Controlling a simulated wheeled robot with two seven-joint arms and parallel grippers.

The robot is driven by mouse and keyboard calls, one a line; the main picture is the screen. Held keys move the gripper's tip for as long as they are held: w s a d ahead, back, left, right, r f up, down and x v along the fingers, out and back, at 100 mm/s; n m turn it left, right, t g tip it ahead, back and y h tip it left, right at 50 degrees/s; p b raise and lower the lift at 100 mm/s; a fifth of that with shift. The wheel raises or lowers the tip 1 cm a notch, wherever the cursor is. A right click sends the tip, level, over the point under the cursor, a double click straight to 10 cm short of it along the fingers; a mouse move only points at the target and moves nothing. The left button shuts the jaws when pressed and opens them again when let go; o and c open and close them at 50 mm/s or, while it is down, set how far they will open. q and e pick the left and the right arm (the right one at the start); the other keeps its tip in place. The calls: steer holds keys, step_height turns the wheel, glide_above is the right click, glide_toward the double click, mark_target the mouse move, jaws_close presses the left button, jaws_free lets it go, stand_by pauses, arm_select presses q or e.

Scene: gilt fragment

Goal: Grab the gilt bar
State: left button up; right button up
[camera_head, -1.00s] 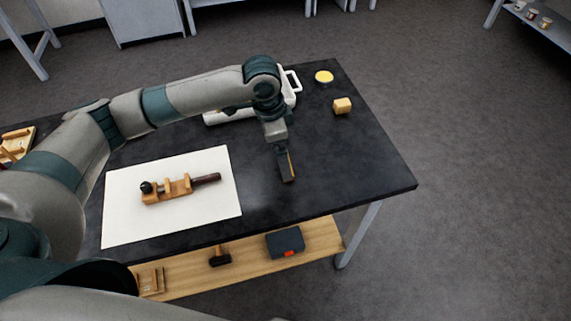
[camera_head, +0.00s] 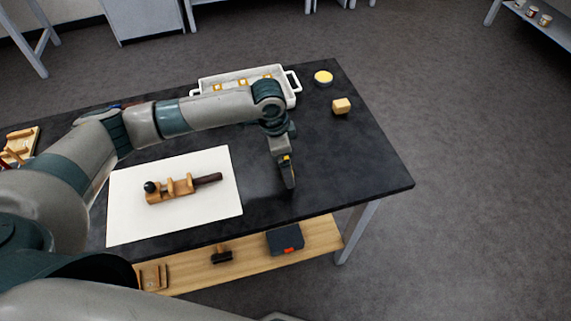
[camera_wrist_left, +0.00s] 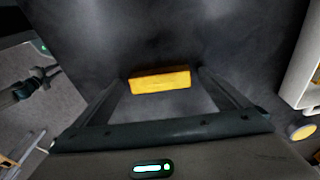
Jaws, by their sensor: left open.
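The gilt bar (camera_wrist_left: 160,80) shows in the left wrist view as a yellow-gold block on the dark tabletop. It lies crosswise between the two finger lines of my left gripper (camera_wrist_left: 162,88), near the tips. I cannot tell whether the fingers touch it. My left gripper (camera_head: 290,186) is open. In the head view it points down over the right part of the black table, and the bar cannot be made out clearly there; a small yellow patch shows at the gripper. My right gripper is not in view.
A white tray (camera_head: 203,83) with several gold pieces stands at the back of the black table (camera_head: 350,165). A yellow disc (camera_head: 323,77) and a wooden block (camera_head: 341,106) are to its right. A white sheet (camera_head: 215,208) bears a wooden fixture (camera_head: 178,187) on the left.

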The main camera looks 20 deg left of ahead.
arm_select(q)
steer(key=c, duration=1.1)
steer(key=shift+r, duration=0.1)
steer(key=shift+r+b, duration=0.4)
steer(key=shift+r, duration=0.15)
step_height(320, 180, up, 2)
steer(key=shift+w+r+b, duration=0.1)
steer(key=shift+r+b, duration=0.05)
steer(key=shift+b, duration=0.4)
steer(key=s+d+r+b, duration=0.1)
steer(key=d+r, duration=0.1)
steer(key=d, duration=0.1)
steer(key=s+d+r+b, duration=0.1)
steer(key=d+r, duration=0.2)
steer(key=d, duration=0.1)
steer(key=s+d+r+b, duration=0.1)
steer(key=d+r, duration=0.1)
steer(key=d, duration=0.2)
steer(key=shift+d+r, duration=0.15)
steer(key=shift+r, duration=0.1)
